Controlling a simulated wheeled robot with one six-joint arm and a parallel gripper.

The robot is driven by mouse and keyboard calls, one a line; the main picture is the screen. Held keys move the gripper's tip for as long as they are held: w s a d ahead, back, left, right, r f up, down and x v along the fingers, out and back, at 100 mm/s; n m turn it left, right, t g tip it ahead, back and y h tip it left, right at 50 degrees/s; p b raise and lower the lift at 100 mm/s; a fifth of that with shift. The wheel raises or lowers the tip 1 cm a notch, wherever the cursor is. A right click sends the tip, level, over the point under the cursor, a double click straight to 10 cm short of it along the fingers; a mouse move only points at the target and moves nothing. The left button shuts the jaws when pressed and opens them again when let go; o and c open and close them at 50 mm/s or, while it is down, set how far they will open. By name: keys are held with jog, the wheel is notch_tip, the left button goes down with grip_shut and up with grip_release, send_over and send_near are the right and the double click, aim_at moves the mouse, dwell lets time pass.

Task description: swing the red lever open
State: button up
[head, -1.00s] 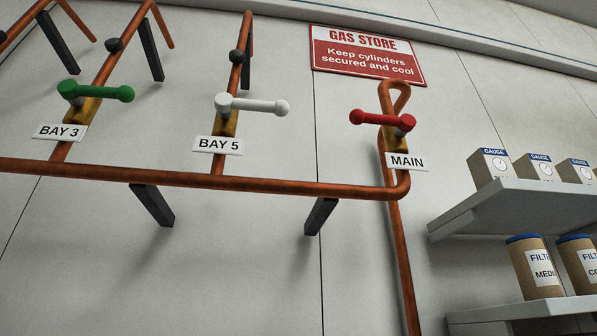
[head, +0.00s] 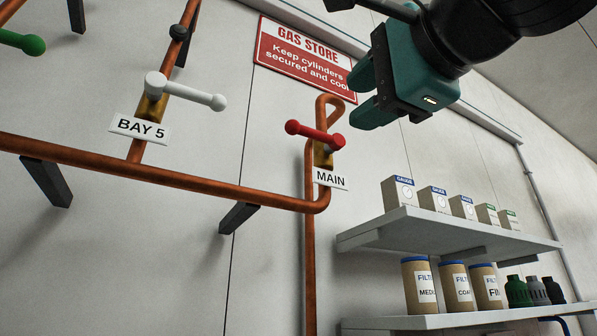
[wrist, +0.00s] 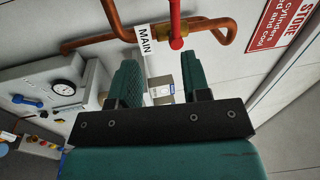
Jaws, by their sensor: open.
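The red lever (head: 314,135) sits on a brass valve body on the copper pipe, above the white MAIN label (head: 331,178). It lies crosswise to the pipe, tilted slightly down to the right.
A white lever (head: 186,91) over the BAY 5 label and a green lever (head: 22,41) are on the pipes to the left. A red GAS STORE sign (head: 300,58) is behind my gripper. Shelves (head: 450,232) with gauge boxes and filter cans stand at the lower right.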

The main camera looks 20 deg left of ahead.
aim_at(306, 129)
jog(key=shift+m, duration=0.3)
jog(key=p+x, duration=0.3)
jog(key=x, duration=0.2)
jog(key=r+p+x, duration=0.1)
jog(key=p+x, duration=0.3)
jog(key=x, duration=0.2)
jog(key=r+p+x, duration=0.1)
jog(key=p+x, duration=0.2)
jog(key=x, duration=0.3)
jog(key=shift+s+r+p, duration=0.25)
jog(key=shift+s+p, duration=0.05)
jog(key=shift+f, duration=0.1)
grip_shut()
